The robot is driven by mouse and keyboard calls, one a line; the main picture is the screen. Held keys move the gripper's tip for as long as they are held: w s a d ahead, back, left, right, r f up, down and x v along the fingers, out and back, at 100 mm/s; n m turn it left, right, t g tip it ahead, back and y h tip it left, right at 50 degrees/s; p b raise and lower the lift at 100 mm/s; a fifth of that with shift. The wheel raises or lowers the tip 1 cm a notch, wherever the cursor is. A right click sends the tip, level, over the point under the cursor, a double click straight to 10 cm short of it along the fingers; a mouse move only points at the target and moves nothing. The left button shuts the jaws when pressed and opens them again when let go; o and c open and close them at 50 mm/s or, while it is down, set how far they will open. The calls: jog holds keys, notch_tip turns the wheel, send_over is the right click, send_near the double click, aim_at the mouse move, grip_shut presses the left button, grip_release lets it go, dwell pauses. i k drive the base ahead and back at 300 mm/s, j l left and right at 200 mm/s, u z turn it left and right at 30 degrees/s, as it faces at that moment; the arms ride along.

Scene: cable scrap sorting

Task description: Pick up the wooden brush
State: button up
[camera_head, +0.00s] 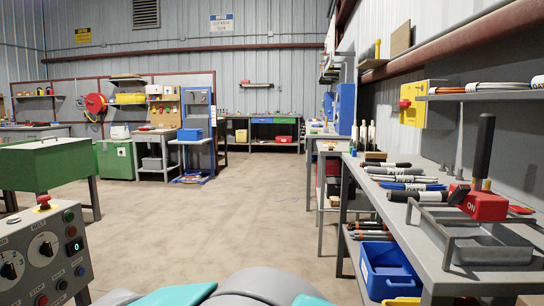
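I cannot make out a wooden brush for certain in the head view. A small brown block (375,156) lies at the far end of the right workbench (430,236), too small to identify. Cable bundles (404,180) lie on that bench, near a red block marked ON with a tall black handle (484,146). A grey metal tray (474,240) is at the near end. My gripper is not in view; only grey and teal parts of my own body show at the bottom edge.
A control panel (45,254) with dials and a red button stands close on the left, before a green machine (44,164). A blue bin (390,270) sits under the right bench. The concrete floor (240,215) ahead is clear. More benches line the back.

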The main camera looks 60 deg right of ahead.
aim_at(379, 158)
jog(key=z, duration=2.35)
jog(key=i+z, duration=0.1)
jog(key=z, duration=0.4)
jog(key=i+j, duration=1.6)
jog(key=j, duration=0.15)
jog(key=i+j+z, duration=0.25)
jog(key=z, duration=0.15)
jog(key=i+j+z, duration=0.2)
jog(key=j+z, duration=0.25)
jog(key=i+j+z, duration=0.15)
jog(key=j+z, duration=0.25)
jog(key=j, duration=0.1)
